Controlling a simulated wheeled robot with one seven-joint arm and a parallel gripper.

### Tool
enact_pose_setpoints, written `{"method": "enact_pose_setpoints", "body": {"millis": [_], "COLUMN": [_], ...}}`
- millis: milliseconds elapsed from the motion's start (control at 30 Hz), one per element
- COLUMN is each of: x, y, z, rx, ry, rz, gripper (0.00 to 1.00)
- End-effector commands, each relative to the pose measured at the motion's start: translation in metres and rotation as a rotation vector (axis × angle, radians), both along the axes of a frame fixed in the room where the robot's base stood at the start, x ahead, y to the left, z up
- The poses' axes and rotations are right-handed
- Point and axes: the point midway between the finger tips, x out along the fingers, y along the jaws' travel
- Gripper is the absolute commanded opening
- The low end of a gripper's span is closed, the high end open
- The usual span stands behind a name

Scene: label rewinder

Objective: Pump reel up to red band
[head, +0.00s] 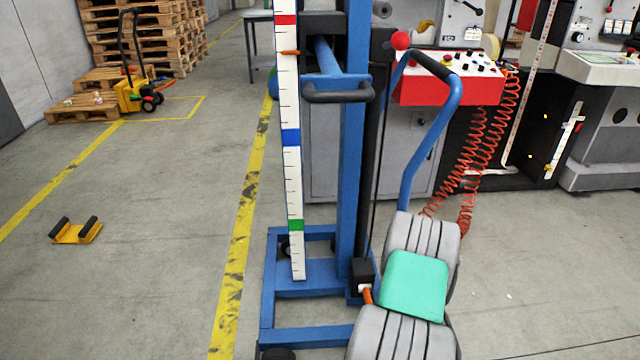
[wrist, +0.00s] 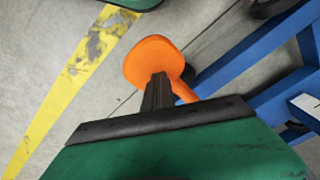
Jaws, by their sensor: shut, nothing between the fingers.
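The blue lifter has a mast (head: 354,190) and a white scale (head: 289,105) with red (head: 285,20), blue (head: 291,138) and green (head: 295,225) bands. An orange pointer (head: 290,52) on the carriage (head: 335,83) sits a little below the red band. I cannot make out a reel on the carriage. An orange pedal (head: 366,294) is low beside the mast foot, partly hidden by my arm; its round pad (wrist: 150,58) shows in the wrist view. My gripper (wrist: 158,78) is shut and empty, its tips overlapping the pad; contact is unclear.
A blue push handle (head: 430,140) rises beside my arm. A red control box (head: 450,90) with coiled red cables hangs before the machine at right. A yellow pallet truck (head: 130,93), pallets (head: 140,40) and a small yellow stand (head: 76,233) are left. Floor between is clear.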

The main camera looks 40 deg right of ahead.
Motion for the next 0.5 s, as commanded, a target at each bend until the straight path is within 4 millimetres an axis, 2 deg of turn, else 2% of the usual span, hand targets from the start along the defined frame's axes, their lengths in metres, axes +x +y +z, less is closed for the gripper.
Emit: {"method": "enact_pose_setpoints", "body": {"millis": [33, 133, 200, 500], "x": [-0.001, -0.002, -0.002, -0.002], "y": [0.002, 0.003, 0.003, 0.003], "z": [0.024, 0.048, 0.057, 0.049], "rx": [0.003, 0.005, 0.006, 0.006], "ry": [0.003, 0.004, 0.004, 0.004], "rz": [0.000, 0.000, 0.000, 0.000], "gripper": [0.00, 0.00, 0.00, 0.00]}}
